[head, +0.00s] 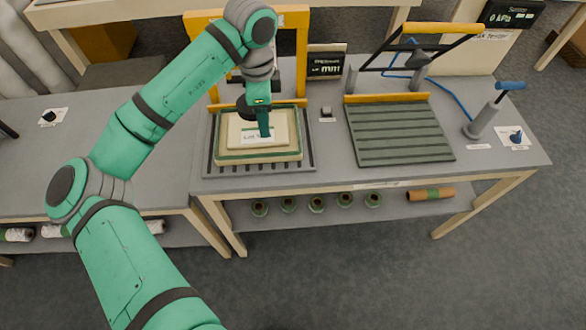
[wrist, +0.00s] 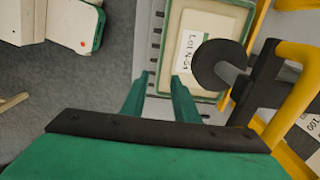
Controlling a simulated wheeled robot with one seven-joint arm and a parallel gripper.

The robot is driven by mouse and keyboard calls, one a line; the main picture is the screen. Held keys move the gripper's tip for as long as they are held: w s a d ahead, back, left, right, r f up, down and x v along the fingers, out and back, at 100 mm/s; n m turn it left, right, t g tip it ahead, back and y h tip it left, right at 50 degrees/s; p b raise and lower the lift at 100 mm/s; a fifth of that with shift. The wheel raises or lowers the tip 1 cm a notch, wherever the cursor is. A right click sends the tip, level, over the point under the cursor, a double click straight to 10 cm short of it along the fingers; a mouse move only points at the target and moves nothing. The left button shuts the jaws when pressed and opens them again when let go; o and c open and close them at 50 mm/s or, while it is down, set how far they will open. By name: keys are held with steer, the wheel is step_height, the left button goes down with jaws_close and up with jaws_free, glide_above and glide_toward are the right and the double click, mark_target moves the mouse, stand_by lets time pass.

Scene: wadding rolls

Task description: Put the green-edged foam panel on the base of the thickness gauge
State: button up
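The green-edged foam panel (head: 284,150) is cream with a green border. It lies on the dark slotted base (head: 308,160) of the thickness gauge, under its yellow frame (head: 302,50). In the wrist view the panel (wrist: 190,22) shows a white label, and the gauge's dark round foot (wrist: 212,65) is beside the label. My gripper (head: 265,133) is over the panel in the head view, hiding part of the label. In the wrist view its fingers (wrist: 162,77) are apart with nothing between them, near the panel's edge. I cannot tell the gap to the panel.
A gauge display (head: 325,66) stands behind the base. To the right is a grey-green ribbed plate (head: 400,133) with a yellow bar and a black-framed lever handle. A blue-handled post (head: 483,122) stands near the right edge. Several spools and an orange roll (head: 431,194) lie on the lower shelf.

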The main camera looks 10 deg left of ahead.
steer(key=w+d+f+n+t+h, duration=0.1)
steer(key=w+d+t+h, duration=0.25)
steer(key=d, duration=0.75)
steer(key=w+d+f+n+t+h, duration=0.15)
steer(key=d+h, duration=0.25)
steer(key=d, duration=0.6)
steer(key=w+d+f+n+t+h, duration=0.1)
steer(key=w+d+n+t+h, duration=0.15)
steer(key=d, duration=0.85)
step_height(320, 180, down, 3)
steer(key=s+d+n+t, duration=0.2)
steer(key=n+t, duration=0.3)
steer(key=t, duration=0.1)
steer(key=s+a+f+n+t+y, duration=0.1)
steer(key=s+a+f+n+y, duration=0.3)
steer(key=s+f, duration=0.45)
steer(key=s+a+f+n+t+y, duration=0.1)
steer(key=s+a+f+n+y, duration=0.35)
steer(key=s, duration=0.65)
steer(key=s+a+m, duration=0.2)
steer(key=s+a, duration=0.2)
steer(key=s, duration=0.6)
steer(key=s+a+r+m+y, duration=0.1)
steer(key=s+a, duration=0.3)
steer(key=s, duration=0.7)
steer(key=shift+s+a+r+m, duration=0.15)
steer(key=shift+s+a+m, duration=0.1)
steer(key=shift+a+m, duration=0.1)
steer(key=shift+y, duration=0.25)
